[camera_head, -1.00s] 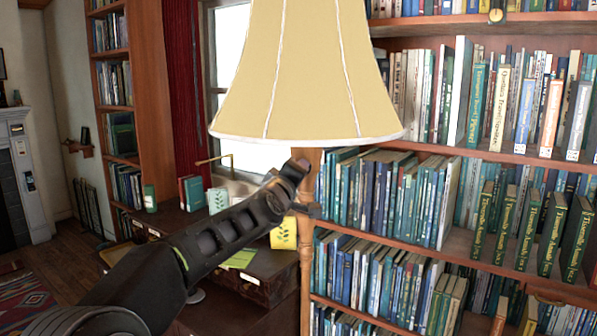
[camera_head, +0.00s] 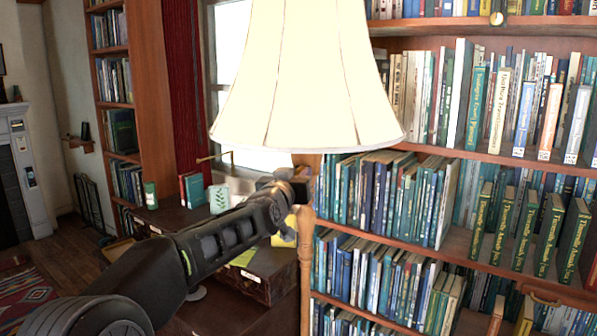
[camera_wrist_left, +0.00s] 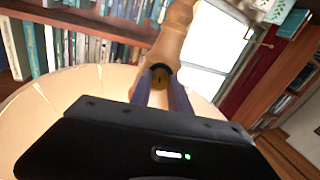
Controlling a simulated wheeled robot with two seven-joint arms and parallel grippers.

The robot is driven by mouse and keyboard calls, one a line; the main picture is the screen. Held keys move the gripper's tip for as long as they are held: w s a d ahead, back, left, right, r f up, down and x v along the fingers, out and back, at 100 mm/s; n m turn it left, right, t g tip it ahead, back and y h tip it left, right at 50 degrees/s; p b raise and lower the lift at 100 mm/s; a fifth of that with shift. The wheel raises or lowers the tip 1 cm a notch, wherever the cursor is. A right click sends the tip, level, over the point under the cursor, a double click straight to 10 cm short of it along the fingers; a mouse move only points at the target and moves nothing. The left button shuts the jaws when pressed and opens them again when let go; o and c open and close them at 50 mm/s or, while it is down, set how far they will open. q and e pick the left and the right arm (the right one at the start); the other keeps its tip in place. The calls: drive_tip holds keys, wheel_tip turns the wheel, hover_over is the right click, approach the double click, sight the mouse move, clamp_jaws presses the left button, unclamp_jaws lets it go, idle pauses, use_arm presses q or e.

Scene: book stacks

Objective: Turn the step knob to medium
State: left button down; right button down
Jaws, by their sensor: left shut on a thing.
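The floor lamp has a wide shade (camera_head: 305,85) that glows bright cream-white, on a turned wooden post (camera_head: 306,250). My left gripper (camera_head: 298,188) is at the post just below the shade. In the left wrist view, a small round brass-coloured step knob (camera_wrist_left: 158,77) on a dark collar sits on the wooden post (camera_wrist_left: 177,30). My left gripper's fingers (camera_wrist_left: 160,88) are shut on the knob from both sides. The knob is hidden in the head view, and its pointer or marks cannot be read. My right gripper is out of view.
A bookcase (camera_head: 475,155) full of books stands right behind the lamp. A dark wooden desk or chest (camera_head: 265,283) with small books is behind my left arm. A window (camera_head: 235,70) and red curtain (camera_head: 180,90) lie beyond. Floor (camera_head: 90,225) shows at left.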

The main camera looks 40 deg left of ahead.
use_arm(q)
drive_tip(key=shift+f+m+p, duration=0.15)
drive_tip(key=shift+m+p, duration=0.45)
drive_tip(key=shift+m, duration=1.1)
drive_tip(key=c, duration=1.2)
unclamp_jaws()
drive_tip(key=shift+c, duration=0.2)
drive_tip(key=shift+s, duration=0.1)
drive_tip(key=b+v, duration=0.1)
drive_tip(key=v, duration=0.6)
drive_tip(key=shift+s+b, duration=0.3)
drive_tip(key=shift+b, duration=0.1)
drive_tip(key=shift+d, duration=0.1)
